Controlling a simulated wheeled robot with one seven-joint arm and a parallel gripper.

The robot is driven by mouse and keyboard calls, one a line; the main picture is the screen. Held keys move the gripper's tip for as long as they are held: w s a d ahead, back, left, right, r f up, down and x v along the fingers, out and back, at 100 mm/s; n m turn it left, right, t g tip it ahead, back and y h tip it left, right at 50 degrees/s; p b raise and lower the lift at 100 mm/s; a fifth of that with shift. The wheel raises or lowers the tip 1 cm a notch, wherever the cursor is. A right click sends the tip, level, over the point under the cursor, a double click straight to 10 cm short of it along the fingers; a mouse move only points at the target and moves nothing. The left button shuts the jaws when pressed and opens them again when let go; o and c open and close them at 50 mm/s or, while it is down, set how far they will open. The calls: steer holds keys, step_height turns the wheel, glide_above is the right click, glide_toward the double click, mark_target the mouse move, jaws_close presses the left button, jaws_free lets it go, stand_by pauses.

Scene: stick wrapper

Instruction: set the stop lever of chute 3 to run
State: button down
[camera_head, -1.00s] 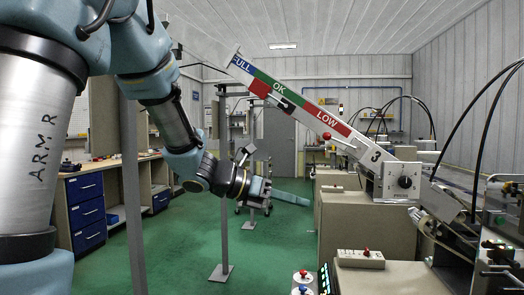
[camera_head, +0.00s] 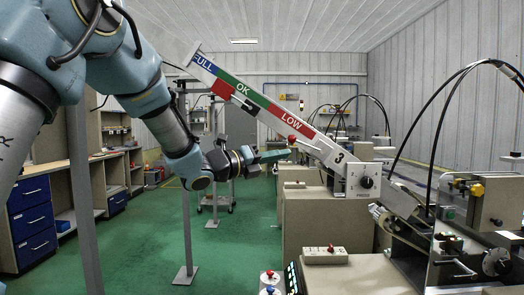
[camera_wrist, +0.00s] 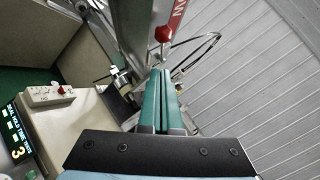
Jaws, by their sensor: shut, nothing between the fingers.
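Chute 3 (camera_head: 318,149) slopes from upper left down to a white block marked 3, with FULL, OK and LOW bands on its side. Its stop lever (camera_head: 291,139) shows as a small red ball by the lower end of the LOW band. In the wrist view the lever's red ball (camera_wrist: 163,34) sits on a thin rod just beyond my fingertips. My gripper (camera_head: 284,154), with green fingers, is shut and empty, just below the red ball. In the wrist view the gripper (camera_wrist: 160,72) points at the rod; whether it touches is unclear.
A beige machine body (camera_head: 325,220) stands below the chute, with a small switch box (camera_head: 325,255) on a nearer surface. Black cables arch at the right. A grey post (camera_head: 187,190) supports the chute's upper end. Green floor lies open at left.

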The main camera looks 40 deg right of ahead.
mark_target(306, 144)
steer(key=shift+w+d+r+p, duration=0.45)
steer(key=shift+d+r, duration=0.1)
steer(key=shift+d, duration=0.1)
steer(key=shift+w+d+r+p, duration=0.3)
steer(key=shift+w+d+r, duration=0.1)
steer(key=shift+d+r, duration=0.2)
steer(key=r, duration=0.1)
steer(key=r+y+p, duration=0.1)
steer(key=shift+s+d+r+m, duration=0.25)
steer(key=shift+d+r+m, duration=0.05)
steer(key=shift+m, duration=0.1)
